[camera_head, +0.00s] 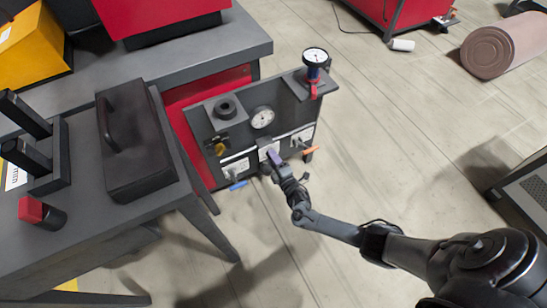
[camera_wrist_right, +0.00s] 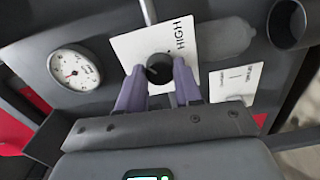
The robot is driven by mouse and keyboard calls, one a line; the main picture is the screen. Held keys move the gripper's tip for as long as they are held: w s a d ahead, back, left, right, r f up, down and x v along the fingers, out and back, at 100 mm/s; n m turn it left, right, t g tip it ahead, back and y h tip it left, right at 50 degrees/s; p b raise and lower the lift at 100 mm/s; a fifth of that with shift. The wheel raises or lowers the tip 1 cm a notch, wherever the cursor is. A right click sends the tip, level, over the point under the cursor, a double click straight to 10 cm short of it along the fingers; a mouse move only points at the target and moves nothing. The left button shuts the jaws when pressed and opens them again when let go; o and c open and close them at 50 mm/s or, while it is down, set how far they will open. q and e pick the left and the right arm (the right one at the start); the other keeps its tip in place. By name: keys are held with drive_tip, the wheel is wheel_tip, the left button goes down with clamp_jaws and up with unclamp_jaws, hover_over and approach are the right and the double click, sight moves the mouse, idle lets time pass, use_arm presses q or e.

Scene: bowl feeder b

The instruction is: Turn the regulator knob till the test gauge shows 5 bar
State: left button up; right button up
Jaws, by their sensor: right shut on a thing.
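The dark round regulator knob (camera_wrist_right: 158,67) sits on a white plate marked HIGH (camera_wrist_right: 130,46). My right gripper (camera_wrist_right: 158,75) has its purple fingers shut on the knob, one on each side. In the head view my right gripper (camera_head: 273,158) is at the front of the grey panel (camera_head: 235,135) and hides the knob. A white dial gauge (camera_head: 262,117) is set in the panel; a white dial also shows in the wrist view (camera_wrist_right: 74,67). Another gauge (camera_head: 315,57) stands on top at the right. The readings are too small to tell. My left gripper is not in view.
Orange (camera_head: 311,150) and blue (camera_head: 238,185) handles stick out low on the panel. A red valve handle (camera_head: 313,90) is below the top gauge. A grey bench (camera_head: 110,215) with a dark lidded box (camera_head: 135,150) stands left. The floor to the right is mostly clear.

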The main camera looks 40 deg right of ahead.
drive_tip(key=shift+n, duration=0.8)
drive_tip(key=o, duration=1)
drive_tip(key=shift+o, duration=0.2)
drive_tip(key=shift+s+p, duration=0.15)
drive_tip(key=shift+p, duration=0.2)
drive_tip(key=p+v, duration=0.4)
drive_tip(key=v, duration=0.6)
drive_tip(key=shift+s+p, duration=0.3)
drive_tip(key=shift+a, duration=0.1)
